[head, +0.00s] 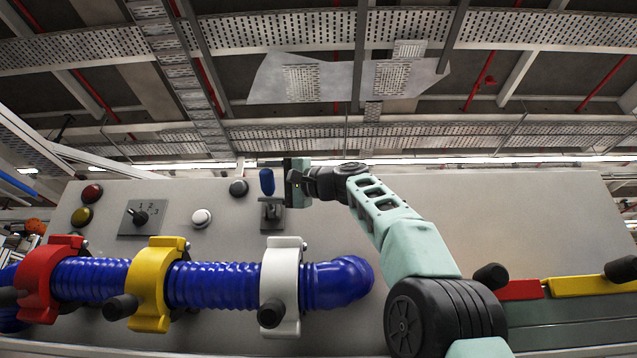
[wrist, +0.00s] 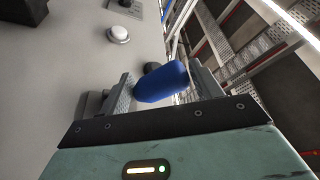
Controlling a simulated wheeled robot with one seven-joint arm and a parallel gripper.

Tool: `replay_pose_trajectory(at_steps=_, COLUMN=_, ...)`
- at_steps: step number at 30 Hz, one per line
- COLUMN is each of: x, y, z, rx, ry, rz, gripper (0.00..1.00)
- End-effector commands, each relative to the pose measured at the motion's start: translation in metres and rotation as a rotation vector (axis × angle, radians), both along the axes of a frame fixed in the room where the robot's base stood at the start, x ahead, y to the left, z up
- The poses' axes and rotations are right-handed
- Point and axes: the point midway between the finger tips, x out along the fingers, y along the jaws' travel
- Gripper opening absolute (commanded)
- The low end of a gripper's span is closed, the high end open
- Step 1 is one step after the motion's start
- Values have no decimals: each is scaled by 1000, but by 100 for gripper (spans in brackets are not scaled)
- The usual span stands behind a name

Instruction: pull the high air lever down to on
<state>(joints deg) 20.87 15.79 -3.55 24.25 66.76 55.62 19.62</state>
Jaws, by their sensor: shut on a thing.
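The air lever has a blue handle (head: 267,183) that stands upright above its grey metal bracket (head: 271,214) on the panel, left of my gripper (head: 281,182). In the wrist view the blue handle (wrist: 162,82) lies between the two fingers of my gripper (wrist: 165,88). My gripper is shut on the handle, coming from the right. The lever's pivot is mostly hidden in the wrist view.
The grey panel (head: 440,200) carries a selector switch (head: 141,216), a white button (head: 201,218) and a black knob (head: 238,188). Below runs a blue corrugated hose (head: 215,283) with red, yellow and white (head: 283,285) clamps.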

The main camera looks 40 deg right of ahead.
Motion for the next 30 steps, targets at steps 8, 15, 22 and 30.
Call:
replay_pose_trajectory(at_steps=8, x=-22, y=-12, z=6, rx=-4, ry=-13, rz=-20, gripper=51)
replay_pose_trajectory(at_steps=15, x=-37, y=-18, z=10, rx=-4, ry=-15, rz=-19, gripper=51)
replay_pose_trajectory(at_steps=22, x=-48, y=-24, z=10, rx=-2, ry=-6, rz=-13, gripper=51)
replay_pose_trajectory(at_steps=30, x=-63, y=-31, z=11, rx=0, ry=-1, rz=-9, gripper=51)
